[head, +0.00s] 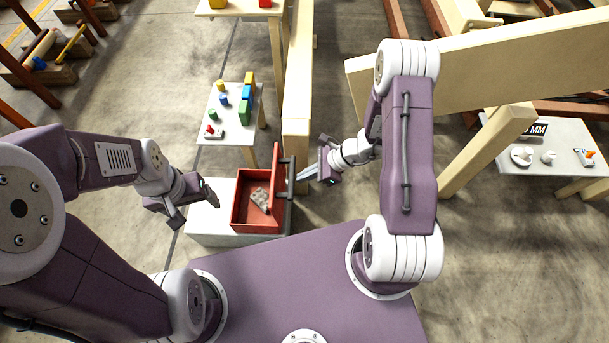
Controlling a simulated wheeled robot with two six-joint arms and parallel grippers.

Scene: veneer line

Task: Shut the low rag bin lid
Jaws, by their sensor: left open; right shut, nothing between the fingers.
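The low rag bin is an open red box (242,218) on a pale low stand. Its red lid (276,180) stands up, roughly upright, along the box's right side, with a dark handle (290,178) on its right. A grey speckled rag (260,199) lies inside. My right gripper (306,174) is shut and empty, just right of the lid and handle; I cannot tell whether it touches them. My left gripper (194,209) is open and empty, left of the box, over the pale stand.
A small table (213,128) with coloured blocks stands behind the bin. A long timber beam (500,62) crosses at the right. A table (565,140) with small parts stands at far right.

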